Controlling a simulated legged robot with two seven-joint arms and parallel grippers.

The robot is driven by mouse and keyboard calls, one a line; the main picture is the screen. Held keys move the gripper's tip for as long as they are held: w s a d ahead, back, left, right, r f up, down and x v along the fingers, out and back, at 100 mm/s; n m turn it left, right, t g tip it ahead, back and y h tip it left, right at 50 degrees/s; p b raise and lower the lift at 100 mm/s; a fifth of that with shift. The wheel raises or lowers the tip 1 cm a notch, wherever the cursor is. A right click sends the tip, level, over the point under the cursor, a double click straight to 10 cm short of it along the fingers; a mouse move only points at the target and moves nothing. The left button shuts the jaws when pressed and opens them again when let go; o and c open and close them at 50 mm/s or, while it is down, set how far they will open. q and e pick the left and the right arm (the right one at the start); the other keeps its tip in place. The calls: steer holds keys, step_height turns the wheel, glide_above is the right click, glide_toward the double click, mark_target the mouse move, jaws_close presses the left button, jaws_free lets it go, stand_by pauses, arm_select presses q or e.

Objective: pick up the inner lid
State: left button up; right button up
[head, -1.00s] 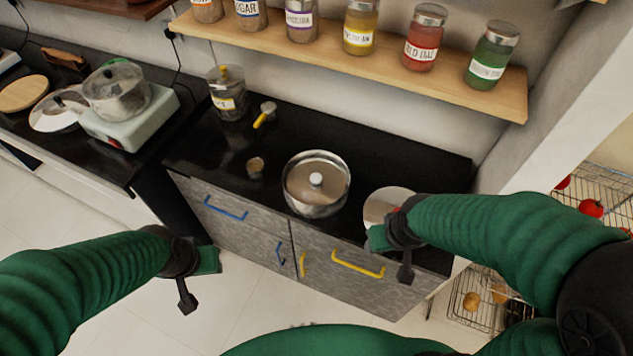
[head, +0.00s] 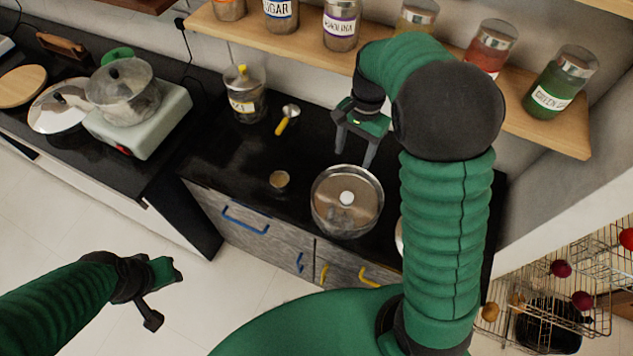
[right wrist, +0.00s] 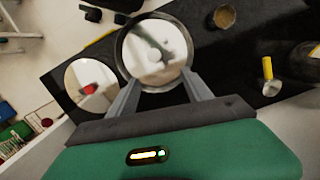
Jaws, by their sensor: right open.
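A metal pot (head: 330,221) stands on the black counter. The inner lid (head: 364,200), a round shiny disc with a pale knob, sits inside its rim. My right gripper (head: 353,160) is open and empty, pointing down near the pot's far edge. In the right wrist view, the pot with the inner lid (right wrist: 165,68) shows just beyond and between the spread fingertips (right wrist: 161,82). I cannot tell how high they are above it. A second round lid with a red knob (right wrist: 92,88) lies beside the pot, mostly hidden by my arm in the head view. My left gripper (head: 166,297) is open and empty over the floor.
A small brown cup (head: 279,180), a yellow-handled scoop (head: 288,119) and a glass jar (head: 245,100) stand on the counter left of the pot. A shelf (head: 300,48) with spice jars hangs close behind my right arm. A wire rack (head: 560,290) is at right.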

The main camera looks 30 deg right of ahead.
steer(key=s+f, duration=0.3)
glide_above(347, 196)
steer(key=d, duration=0.2)
steer(key=f, duration=0.8)
steer(key=shift+w+a, duration=0.25)
steer(key=shift+w, duration=0.15)
steer(key=f, duration=0.1)
steer(key=s+a+f, duration=0.1)
steer(key=f, duration=0.2)
steer(key=shift+s+a, duration=0.15)
steer(key=shift+a, duration=0.15)
steer(key=shift+f, duration=0.25)
steer(key=shift+w+d+f, duration=0.2)
steer(key=shift+w, duration=0.1)
steer(key=shift+c, duration=1.1)
steer(key=shift+s+r, duration=0.15)
steer(key=c, duration=0.7)
arm_select(q)
steer(key=shift+s+d+r, duration=0.15)
steer(key=shift+s+r, duration=0.15)
steer(key=shift+s, duration=0.2)
steer(key=shift+s+d+r, duration=0.15)
steer(key=shift+s+r, duration=0.1)
steer(key=shift+s, duration=0.25)
arm_select(e)
steer(key=shift+a, duration=0.1)
jaws_close()
